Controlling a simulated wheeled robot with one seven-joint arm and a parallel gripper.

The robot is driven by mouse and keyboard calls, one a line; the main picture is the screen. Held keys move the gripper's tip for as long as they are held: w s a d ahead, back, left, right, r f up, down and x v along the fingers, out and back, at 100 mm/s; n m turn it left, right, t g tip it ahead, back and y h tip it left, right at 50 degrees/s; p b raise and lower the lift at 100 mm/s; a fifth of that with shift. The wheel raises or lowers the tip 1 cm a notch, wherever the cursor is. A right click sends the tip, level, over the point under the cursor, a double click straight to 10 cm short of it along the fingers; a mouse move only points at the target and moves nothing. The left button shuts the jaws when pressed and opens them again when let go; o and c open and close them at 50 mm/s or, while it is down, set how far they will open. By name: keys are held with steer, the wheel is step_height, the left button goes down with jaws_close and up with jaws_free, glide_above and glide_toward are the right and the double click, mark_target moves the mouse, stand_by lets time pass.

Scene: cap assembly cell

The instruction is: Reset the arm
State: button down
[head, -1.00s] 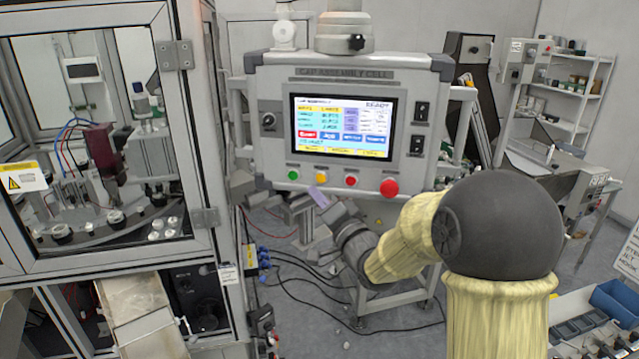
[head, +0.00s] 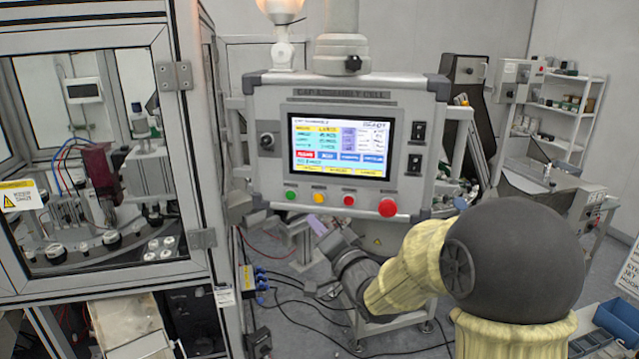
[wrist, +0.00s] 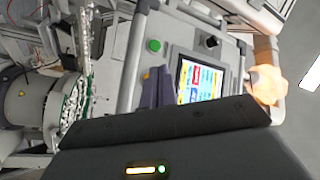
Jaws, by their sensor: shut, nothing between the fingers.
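My gripper (head: 317,224) is in front of the lower left part of the control panel (head: 268,178), below its row of buttons. Its purple-grey fingers are together with nothing between them. In the wrist view my gripper (wrist: 157,86) shows as two fingers side by side in front of the panel, with the lit screen to their right. The screen (head: 342,145) is on, its text mostly too small to read. Green, yellow and red buttons and a larger red knob (head: 388,207) sit under it. I cannot tell the exact gap between the fingertips and the panel.
A glazed machine cabinet (head: 185,130) stands at left. Cables (head: 300,300) lie on the floor below the panel. A lamp (head: 281,10) glows orange above the panel. Shelves (head: 560,105) stand at back right, and blue bins (head: 618,318) at lower right.

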steer(key=s+d+f+n+g+h+b, duration=0.1)
steer(key=s+d+f+g+h, duration=0.25)
steer(key=d+f, duration=0.3)
steer(key=s+d+f+n+g+h+b, duration=0.1)
steer(key=s+d+f+g+h, duration=0.2)
steer(key=d+f+h, duration=0.35)
steer(key=s+d+f+n+g, duration=0.1)
steer(key=s+f+g, duration=0.3)
steer(key=s, duration=0.4)
steer(key=s+d+f+n+g, duration=0.1)
steer(key=s+f+g, duration=0.3)
steer(key=s, duration=0.5)
step_height(320, 180, down, 2)
steer(key=shift+s+d+f+n+h+b, duration=0.3)
steer(key=shift+d+n+b, duration=0.1)
steer(key=shift+d, duration=0.35)
